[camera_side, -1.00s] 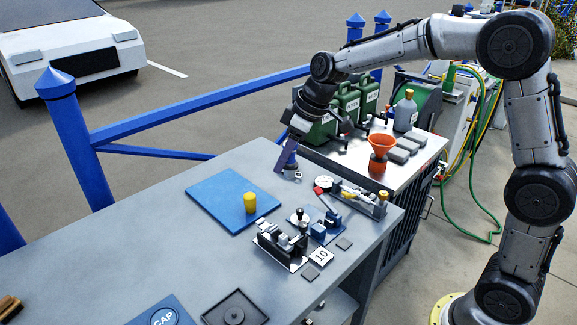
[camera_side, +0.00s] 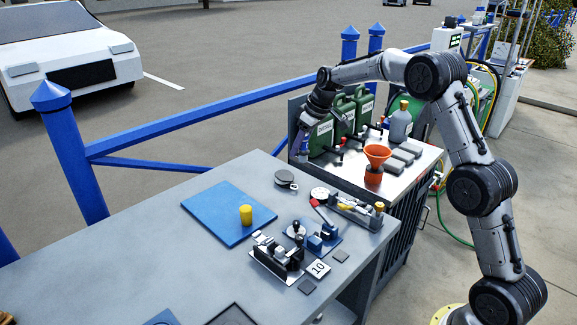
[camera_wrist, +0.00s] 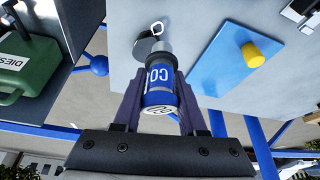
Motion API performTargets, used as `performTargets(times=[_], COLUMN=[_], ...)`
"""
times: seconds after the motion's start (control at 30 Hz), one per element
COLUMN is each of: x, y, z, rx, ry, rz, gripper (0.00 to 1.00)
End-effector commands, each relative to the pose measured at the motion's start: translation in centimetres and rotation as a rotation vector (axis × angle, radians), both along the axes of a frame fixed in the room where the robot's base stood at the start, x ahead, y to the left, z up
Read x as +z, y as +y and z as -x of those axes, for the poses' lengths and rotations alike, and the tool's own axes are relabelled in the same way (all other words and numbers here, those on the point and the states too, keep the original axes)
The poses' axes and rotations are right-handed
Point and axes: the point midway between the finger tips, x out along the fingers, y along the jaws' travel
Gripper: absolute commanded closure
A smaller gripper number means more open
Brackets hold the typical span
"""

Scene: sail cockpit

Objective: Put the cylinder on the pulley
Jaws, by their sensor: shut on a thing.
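A blue cylinder with white "CO" lettering (camera_wrist: 159,88) is between the fingers of my gripper (camera_wrist: 160,95) in the wrist view. My gripper is shut on it, and it stands clear of the table. In the side view my gripper (camera_side: 303,146) is by the table's back right corner, and the cylinder is hard to make out there. The pulley, a dark round piece with a metal shackle (camera_side: 286,178), lies on the grey table, left of and below my gripper in the picture. In the wrist view the pulley (camera_wrist: 143,47) is partly hidden behind the cylinder's far end.
A blue mat (camera_side: 212,212) with a yellow peg (camera_side: 246,214) lies left of the pulley. Clamps and small fittings (camera_side: 285,255) stand nearer the front. Green cans (camera_side: 325,135), a grey bottle (camera_side: 401,122) and an orange funnel (camera_side: 377,156) stand on the cabinet at right.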

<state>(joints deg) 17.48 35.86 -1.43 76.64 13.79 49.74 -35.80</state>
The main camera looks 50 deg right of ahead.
Motion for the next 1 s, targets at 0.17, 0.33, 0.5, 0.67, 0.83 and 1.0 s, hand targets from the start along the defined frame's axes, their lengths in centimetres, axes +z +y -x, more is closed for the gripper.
performTargets(times=[0.17,0.33,0.5,0.67,0.83,1.0], x=[-3.0,-5.0,-5.7,-7.2,-9.2,-9.3], y=[-0.7,-1.1,-1.2,-1.3,-1.3,-1.3], z=[-2.9,-4.6,-5.2,-5.6,-5.6,-5.7], rx=[0.0,0.001,0.001,0.0,0.001,0.0], ry=[0.001,-0.001,-0.002,0.001,0.0,-0.003], rz=[-0.001,0.0,0.001,0.0,0.001,0.002], gripper=[1.0,1.0,1.0,1.0,1.0,1.0])
